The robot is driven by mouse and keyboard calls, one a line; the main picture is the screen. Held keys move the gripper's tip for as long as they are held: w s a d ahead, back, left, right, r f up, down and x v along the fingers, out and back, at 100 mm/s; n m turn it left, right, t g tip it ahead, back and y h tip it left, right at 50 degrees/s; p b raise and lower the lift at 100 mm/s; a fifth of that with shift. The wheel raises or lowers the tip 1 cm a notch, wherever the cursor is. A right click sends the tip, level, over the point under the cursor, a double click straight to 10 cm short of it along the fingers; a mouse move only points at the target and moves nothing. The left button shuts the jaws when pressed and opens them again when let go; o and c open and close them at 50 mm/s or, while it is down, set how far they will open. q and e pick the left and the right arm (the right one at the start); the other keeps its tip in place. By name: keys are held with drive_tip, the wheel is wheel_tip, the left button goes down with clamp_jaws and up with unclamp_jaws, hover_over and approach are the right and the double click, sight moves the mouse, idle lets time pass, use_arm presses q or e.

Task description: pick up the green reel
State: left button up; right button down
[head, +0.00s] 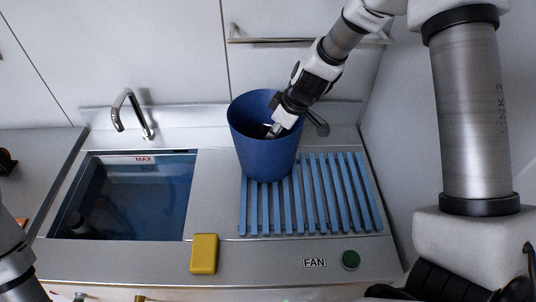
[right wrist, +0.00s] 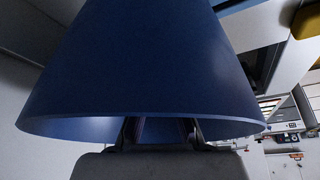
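No green reel can be made out for certain in either view. My right gripper (head: 272,130) reaches down into the blue bucket (head: 265,158), which stands on the slatted rack. In the right wrist view the bucket's outer wall (right wrist: 140,60) fills the top, and the parted fingers (right wrist: 161,132) pass in under its rim. Their tips are hidden, and whether they grip anything is unclear.
The blue slatted rack (head: 335,195) lies right of the sink basin (head: 135,195), with a tap (head: 131,115) behind. A yellow block (head: 204,254) sits at the front edge. A wall closes the right side.

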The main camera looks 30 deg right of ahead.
drive_tip(key=r, duration=0.1)
drive_tip(key=r+p, duration=0.1)
drive_tip(key=r, duration=0.1)
drive_tip(key=shift+w+d, duration=0.1)
drive_tip(key=shift+w, duration=0.1)
drive_tip(key=r, duration=0.4)
drive_tip(key=r+p, duration=0.1)
drive_tip(key=r, duration=0.2)
drive_tip(key=shift+s+r, duration=0.2)
drive_tip(key=shift+r, duration=0.2)
wheel_tip(320, 180, up, 12)
drive_tip(key=p, duration=1.2)
drive_tip(key=shift+w, duration=0.1)
